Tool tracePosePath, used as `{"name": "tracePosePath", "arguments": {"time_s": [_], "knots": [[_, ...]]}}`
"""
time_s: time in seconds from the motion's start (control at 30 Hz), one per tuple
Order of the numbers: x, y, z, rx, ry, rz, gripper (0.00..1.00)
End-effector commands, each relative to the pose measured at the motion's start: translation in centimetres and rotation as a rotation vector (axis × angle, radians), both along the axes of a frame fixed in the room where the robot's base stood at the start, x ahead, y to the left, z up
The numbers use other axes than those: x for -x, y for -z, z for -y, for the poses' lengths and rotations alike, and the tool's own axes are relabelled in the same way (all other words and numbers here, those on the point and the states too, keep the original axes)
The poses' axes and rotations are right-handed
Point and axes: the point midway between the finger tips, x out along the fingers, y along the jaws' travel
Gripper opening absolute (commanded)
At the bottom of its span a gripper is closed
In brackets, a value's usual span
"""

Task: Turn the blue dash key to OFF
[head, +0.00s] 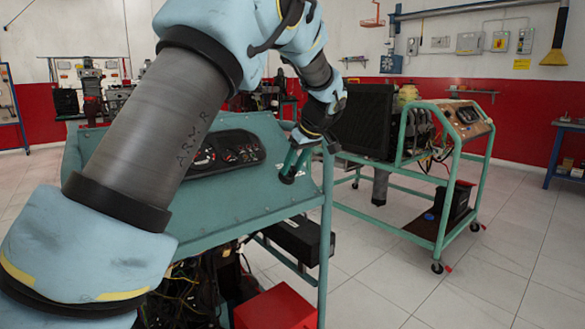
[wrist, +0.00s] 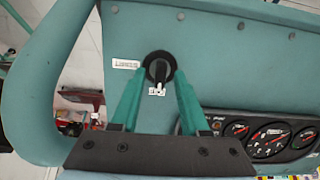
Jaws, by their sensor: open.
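The blue-green dash panel (head: 255,200) stands in front of me, with its gauge cluster on the left. In the wrist view, the dash key (wrist: 158,70) is a dark handle in a round black switch on the panel (wrist: 225,65). A small white label with unreadable marks sits at its lower edge. My gripper (wrist: 157,73) is open, with its green fingers on either side of the key. I cannot tell whether either finger touches it. In the head view, my gripper (head: 288,174) is at the right part of the panel and mostly hides the switch.
The gauge cluster (wrist: 270,139) lies right of the switch in the wrist view. A white label plate (wrist: 126,64) is left of it. A second engine trainer (head: 440,165) stands behind on the right. A red box (head: 275,308) sits below the panel. Floor at right is clear.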

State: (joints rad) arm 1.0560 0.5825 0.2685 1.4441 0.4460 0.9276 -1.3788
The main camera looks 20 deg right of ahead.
Motion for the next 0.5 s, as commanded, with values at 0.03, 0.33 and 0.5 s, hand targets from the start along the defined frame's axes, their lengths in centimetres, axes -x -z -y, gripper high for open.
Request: {"name": "tracePosePath", "arguments": {"time_s": [0.03, 0.33, 0.5], "knots": [[0.4, -0.7, 0.2, 0.004, 0.003, 0.002, 0.45], [3.4, -5.6, 1.1, 0.004, 0.002, 0.002, 0.45], [4.6, -7.7, 1.4, 0.003, 0.002, 0.002, 0.45]]}}
